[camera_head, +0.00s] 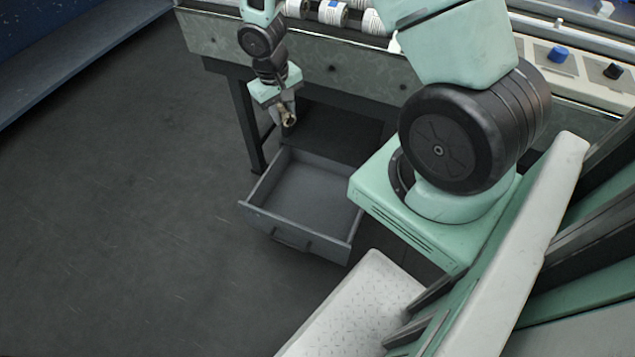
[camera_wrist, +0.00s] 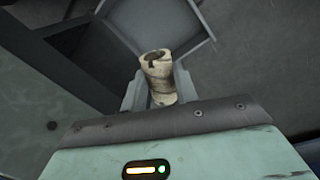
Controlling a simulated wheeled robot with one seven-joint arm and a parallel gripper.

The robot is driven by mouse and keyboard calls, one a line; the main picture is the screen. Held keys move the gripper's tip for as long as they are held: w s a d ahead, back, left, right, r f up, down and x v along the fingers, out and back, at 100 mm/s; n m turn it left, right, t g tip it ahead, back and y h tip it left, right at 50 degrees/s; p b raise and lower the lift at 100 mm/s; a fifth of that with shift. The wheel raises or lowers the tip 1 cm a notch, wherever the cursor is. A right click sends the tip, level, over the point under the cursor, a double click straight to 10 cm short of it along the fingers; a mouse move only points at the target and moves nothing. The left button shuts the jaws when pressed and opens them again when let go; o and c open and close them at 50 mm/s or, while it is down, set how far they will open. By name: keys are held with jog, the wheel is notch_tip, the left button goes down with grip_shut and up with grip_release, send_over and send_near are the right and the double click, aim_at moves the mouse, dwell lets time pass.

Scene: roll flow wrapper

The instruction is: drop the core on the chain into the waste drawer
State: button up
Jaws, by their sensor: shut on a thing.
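My gripper (camera_wrist: 158,88) is shut on the core (camera_wrist: 157,80), a small beige cylinder with a dark hole in its end. In the head view the core (camera_head: 288,117) hangs from my gripper (camera_head: 285,108), near the front of the machine. The waste drawer (camera_head: 302,190) is a grey open box, pulled out below the machine. Its inside looks empty. In the head view my gripper is above and behind the drawer's far left part. In the wrist view the drawer (camera_wrist: 192,45) shows behind the core, lower down. The core is apart from the drawer.
White rolls (camera_head: 333,13) lie on the chain at the top of the machine. A blue knob (camera_head: 558,54) and a black knob (camera_head: 613,71) sit on the panel at the right. A table leg (camera_head: 246,125) stands left of the drawer. The dark floor (camera_head: 130,220) at the left is clear.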

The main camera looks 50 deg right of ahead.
jog(key=d+f+m+b, duration=0.1)
jog(key=d+f+b, duration=0.2)
jog(key=f+b, duration=0.8)
jog(key=s+d+f+m+b, duration=0.1)
jog(key=d+f+b, duration=0.3)
jog(key=f+b, duration=0.7)
jog(key=s+d+f+m+b, duration=0.1)
jog(key=d+f+b, duration=0.2)
jog(key=f+b, duration=0.8)
notch_tip(320, 180, down, 5)
jog(key=shift+d+f, duration=0.15)
jog(key=shift+d, duration=0.15)
jog(key=o, duration=1)
jog(key=shift+w, duration=0.1)
jog(key=r+p, duration=0.3)
jog(key=r, duration=0.2)
jog(key=a+r+p, duration=0.1)
jog(key=r+p, duration=0.1)
jog(key=r, duration=0.4)
jog(key=r+p, duration=0.3)
jog(key=r, duration=0.3)
jog(key=shift+w+a+r+p, duration=0.2)
jog(key=shift+w+a+p, duration=0.15)
jog(key=shift+w+a, duration=0.05)
